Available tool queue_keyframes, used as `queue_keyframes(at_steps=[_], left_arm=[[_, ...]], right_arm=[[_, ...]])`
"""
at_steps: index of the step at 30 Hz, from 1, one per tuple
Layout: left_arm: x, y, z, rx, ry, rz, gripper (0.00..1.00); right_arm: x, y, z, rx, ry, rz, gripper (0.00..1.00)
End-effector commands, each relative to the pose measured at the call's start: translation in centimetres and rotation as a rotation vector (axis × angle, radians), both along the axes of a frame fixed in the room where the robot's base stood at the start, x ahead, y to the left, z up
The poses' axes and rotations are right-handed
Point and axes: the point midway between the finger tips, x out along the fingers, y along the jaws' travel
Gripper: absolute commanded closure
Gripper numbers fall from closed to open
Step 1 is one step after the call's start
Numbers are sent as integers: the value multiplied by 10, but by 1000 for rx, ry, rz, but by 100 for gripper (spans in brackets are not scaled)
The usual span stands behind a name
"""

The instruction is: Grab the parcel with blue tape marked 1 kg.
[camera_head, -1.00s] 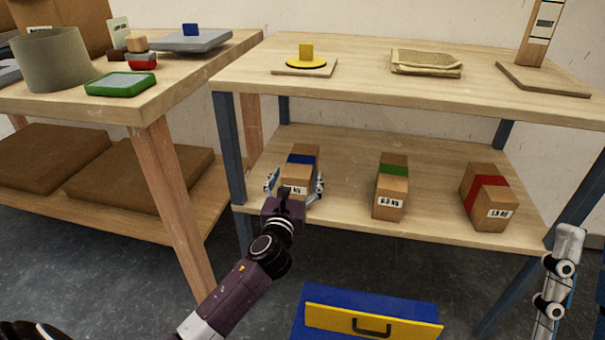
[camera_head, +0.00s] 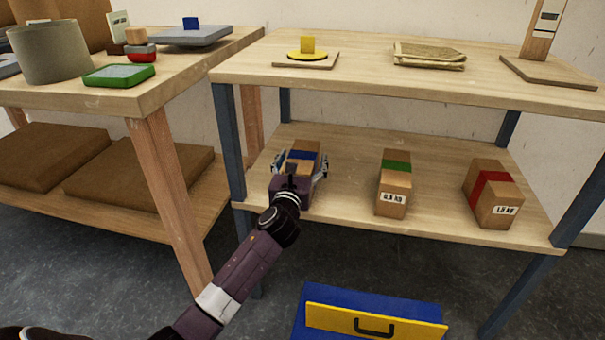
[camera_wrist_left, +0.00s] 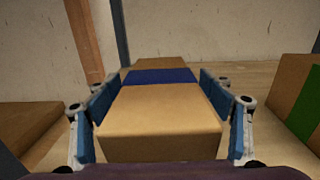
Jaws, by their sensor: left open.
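The parcel with blue tape (camera_head: 304,155) is a brown box on the lower shelf, at its left end. My left gripper (camera_head: 301,168) is open, with one finger on each side of this parcel. In the left wrist view the parcel (camera_wrist_left: 160,105) lies between the two blue finger pads, with a narrow gap at least near the pad tips. Its label is hidden behind the gripper in the head view now. My right gripper is not in view.
On the same shelf (camera_head: 345,175) stand a green-taped parcel (camera_head: 394,180) in the middle and a red-taped parcel (camera_head: 490,192) at right. A blue shelf leg (camera_head: 228,140) is close left of my gripper. A blue drawer unit with yellow front (camera_head: 372,322) stands below.

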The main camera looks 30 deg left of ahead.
Motion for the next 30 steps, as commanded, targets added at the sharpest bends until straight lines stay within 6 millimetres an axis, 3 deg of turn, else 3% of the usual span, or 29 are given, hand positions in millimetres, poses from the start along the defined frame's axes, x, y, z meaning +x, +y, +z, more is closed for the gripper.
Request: queue_keyframes(at_steps=[3,23,30], left_arm=[[0,0,0,0,0,0,28],[-1,0,0,1,1,1,100],[0,0,5,2,-9,-1,100]], right_arm=[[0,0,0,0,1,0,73],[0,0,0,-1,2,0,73],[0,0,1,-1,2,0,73]])
